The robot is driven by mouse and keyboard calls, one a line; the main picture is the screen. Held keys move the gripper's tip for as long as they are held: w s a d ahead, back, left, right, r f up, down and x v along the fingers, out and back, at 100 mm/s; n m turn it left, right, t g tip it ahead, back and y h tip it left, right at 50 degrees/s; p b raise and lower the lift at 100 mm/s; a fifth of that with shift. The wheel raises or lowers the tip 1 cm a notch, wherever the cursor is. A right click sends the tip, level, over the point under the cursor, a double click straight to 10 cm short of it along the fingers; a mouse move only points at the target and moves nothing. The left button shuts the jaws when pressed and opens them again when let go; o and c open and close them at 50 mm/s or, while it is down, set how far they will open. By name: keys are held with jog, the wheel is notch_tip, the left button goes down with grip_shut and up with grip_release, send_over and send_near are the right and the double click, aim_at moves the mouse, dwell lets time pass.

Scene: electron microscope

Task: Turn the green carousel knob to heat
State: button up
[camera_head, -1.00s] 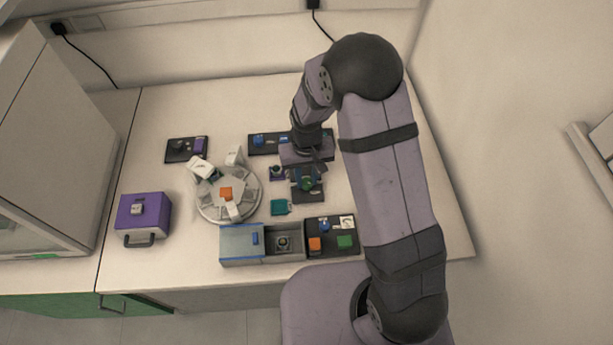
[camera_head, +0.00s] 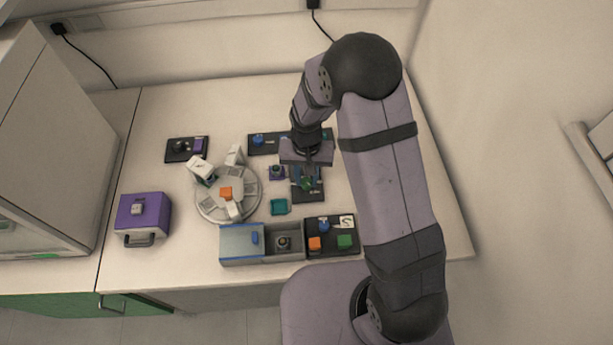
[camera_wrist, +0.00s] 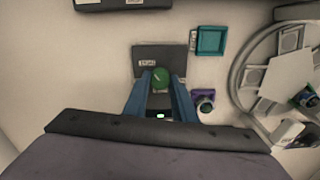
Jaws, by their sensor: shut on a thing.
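The green carousel knob (camera_wrist: 160,77) sits on a small dark panel (camera_wrist: 160,57) with pale labels that are too small to read surely. My gripper (camera_wrist: 161,88) is over the panel with its two blue-grey fingers on either side of the knob, shut on it. In the head view the green knob (camera_head: 307,184) shows just below my gripper (camera_head: 306,178), partly hidden by the fingers. The round grey carousel (camera_head: 206,208) stands to the left of the panel, with white pieces and an orange block on it.
A teal open tray (camera_head: 280,207) and a small dark-and-purple piece (camera_head: 277,172) lie close to the panel. A grey-blue box (camera_head: 240,246) and a dark board with coloured blocks (camera_head: 331,251) stand in front. A purple case (camera_head: 143,216) is at the left.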

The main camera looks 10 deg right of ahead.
aim_at(306, 181)
jog(key=o, duration=1)
jog(key=shift+o, duration=0.2)
jog(key=shift+r+b, duration=0.7)
jog(key=shift+r, duration=3.05)
